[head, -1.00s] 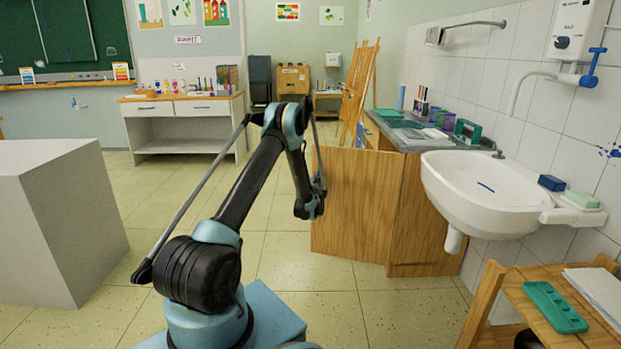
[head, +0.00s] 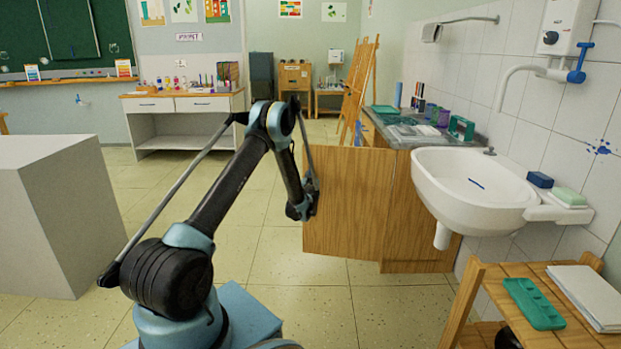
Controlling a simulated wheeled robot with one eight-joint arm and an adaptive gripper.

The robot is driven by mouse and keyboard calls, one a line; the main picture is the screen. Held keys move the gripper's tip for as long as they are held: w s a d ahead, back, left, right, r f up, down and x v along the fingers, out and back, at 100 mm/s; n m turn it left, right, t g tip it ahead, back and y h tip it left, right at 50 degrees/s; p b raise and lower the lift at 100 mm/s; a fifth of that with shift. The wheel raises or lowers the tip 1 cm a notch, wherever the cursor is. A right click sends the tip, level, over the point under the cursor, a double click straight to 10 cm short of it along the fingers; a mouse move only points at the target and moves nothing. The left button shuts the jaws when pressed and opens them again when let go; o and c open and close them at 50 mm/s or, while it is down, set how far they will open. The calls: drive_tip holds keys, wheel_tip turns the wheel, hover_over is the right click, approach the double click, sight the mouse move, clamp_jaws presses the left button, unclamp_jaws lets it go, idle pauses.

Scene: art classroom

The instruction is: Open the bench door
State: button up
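The bench (head: 415,220) is a wooden cabinet with a grey top, standing against the tiled wall left of the sink. Its wooden door (head: 350,205) stands swung out from the bench, with its broad face toward me and its free edge to the left. My gripper (head: 303,208) is at the end of my arm, beside the door's left edge at about mid-height. It is small and dark here, and its fingers cannot be made out. I cannot tell whether it touches the door. The inside of the bench is hidden behind the door.
A white sink (head: 475,190) juts out right of the bench. A wooden stand (head: 470,300) with a green tray is at the lower right. A grey-white block (head: 70,230) stands at the left. Easels (head: 362,85) rise behind the bench.

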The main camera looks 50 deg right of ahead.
drive_tip(key=shift+o, duration=0.9)
drive_tip(key=shift+w+a, duration=0.15)
drive_tip(key=shift+w, duration=0.1)
drive_tip(key=shift+s, duration=0.1)
drive_tip(key=shift+s, duration=0.1)
drive_tip(key=v, duration=0.7)
drive_tip(key=shift+a, duration=0.1)
